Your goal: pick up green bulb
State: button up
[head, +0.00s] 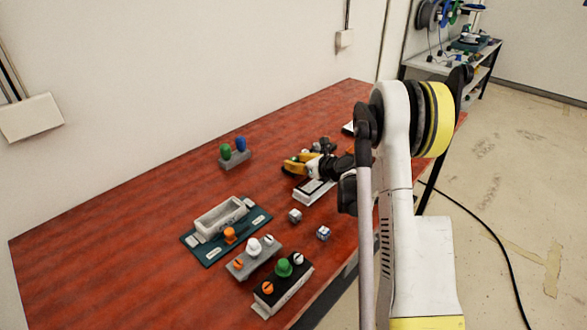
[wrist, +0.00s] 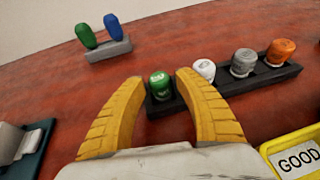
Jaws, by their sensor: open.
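My gripper (wrist: 160,76) is open and empty, with its two yellow fingers apart; in the head view it is over the table's right part (head: 292,165). In the wrist view a green bulb (wrist: 160,86) stands at the left end of a black holder (wrist: 222,92), between and beyond the fingertips. A white bulb (wrist: 204,70), a grey bulb (wrist: 243,62) and an orange bulb (wrist: 281,51) stand in the same holder. Another green bulb (wrist: 86,36) leans beside a blue bulb (wrist: 113,27) in a grey holder (wrist: 108,50); these also show in the head view (head: 226,152).
A yellow tray labelled GOOD (wrist: 291,158) is at the wrist view's lower right. A teal board (head: 207,254) with a grey box, and two blocks with coloured knobs (head: 256,258) (head: 284,285), are at the table's front. Two small cubes (head: 295,215) (head: 323,233) lie near its edge. The left table is clear.

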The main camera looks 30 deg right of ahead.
jog(key=shift+x, duration=0.9)
jog(key=shift+s+r, duration=0.1)
jog(key=shift+c, duration=0.4)
jog(key=c, duration=0.7)
